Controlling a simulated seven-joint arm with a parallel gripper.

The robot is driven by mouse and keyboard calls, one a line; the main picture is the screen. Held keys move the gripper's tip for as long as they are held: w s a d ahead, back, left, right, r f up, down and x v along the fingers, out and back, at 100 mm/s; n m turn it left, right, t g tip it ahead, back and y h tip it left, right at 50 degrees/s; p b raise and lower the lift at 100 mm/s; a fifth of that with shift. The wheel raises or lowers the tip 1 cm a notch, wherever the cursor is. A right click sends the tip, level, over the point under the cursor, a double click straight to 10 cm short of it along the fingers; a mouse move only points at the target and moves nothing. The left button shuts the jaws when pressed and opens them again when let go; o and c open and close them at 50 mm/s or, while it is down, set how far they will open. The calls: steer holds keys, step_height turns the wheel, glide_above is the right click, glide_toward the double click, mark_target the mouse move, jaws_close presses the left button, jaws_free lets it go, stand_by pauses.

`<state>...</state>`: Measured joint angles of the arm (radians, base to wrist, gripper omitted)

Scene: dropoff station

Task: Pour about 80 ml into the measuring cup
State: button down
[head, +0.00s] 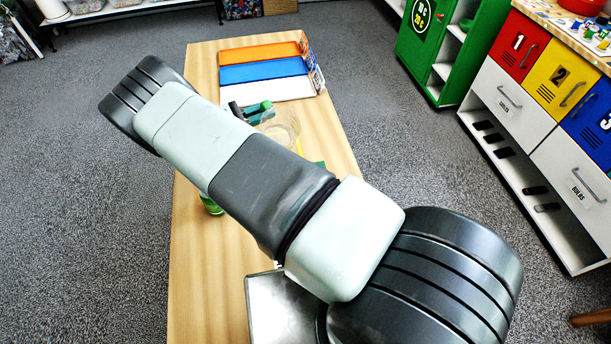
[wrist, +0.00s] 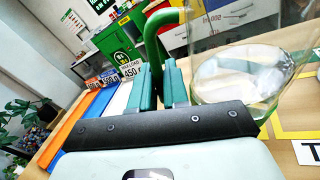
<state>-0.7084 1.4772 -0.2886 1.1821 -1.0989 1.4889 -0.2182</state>
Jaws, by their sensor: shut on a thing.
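My gripper (wrist: 160,82) is shut on the green handle (wrist: 154,45) of a clear jug (wrist: 215,48) in the wrist view. The jug is beside the fingers on the right and holds clear liquid (wrist: 240,66) low inside. In the head view my gripper (head: 258,112) is beyond my arm, with the faint clear jug (head: 284,134) beside it. I cannot tell whether the jug touches the table. A green thing (head: 211,206) shows at the left edge of my arm, mostly hidden. I cannot make out the measuring cup.
The wooden table (head: 205,270) is partly covered by my arm. A grey metal plate (head: 278,310) lies near. Yellow lines (wrist: 283,128) mark the table.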

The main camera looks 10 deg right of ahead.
mark_target(269, 118)
steer(key=shift+s+d+r+m, duration=0.25)
steer(key=shift+s+r+m, duration=0.05)
steer(key=shift+s+m, duration=0.45)
steer(key=shift+s+d+r+m, duration=0.3)
steer(key=shift+s+m, duration=0.3)
steer(key=shift+m, duration=0.15)
steer(key=shift+s+d+r+m, duration=0.1)
steer(key=shift+s+r+m, duration=0.15)
steer(key=shift+r+m, duration=0.2)
steer(key=shift+s+d+r+m, duration=0.1)
steer(key=shift+s+r+m, duration=0.1)
steer(key=shift+r+m, duration=0.2)
steer(key=shift+s+d+r+m+p, duration=0.1)
steer(key=shift+s+r+m, duration=0.2)
steer(key=shift+r+m, duration=0.3)
steer(key=shift+s+d+r+m+p, duration=0.15)
steer(key=shift+s+r+m, duration=0.15)
steer(key=shift+r+m, duration=0.25)
steer(key=shift+s+r+m+p, duration=0.1)
steer(key=shift+s+r+m, duration=0.25)
steer(key=shift+r, duration=0.4)
stand_by(1.5)
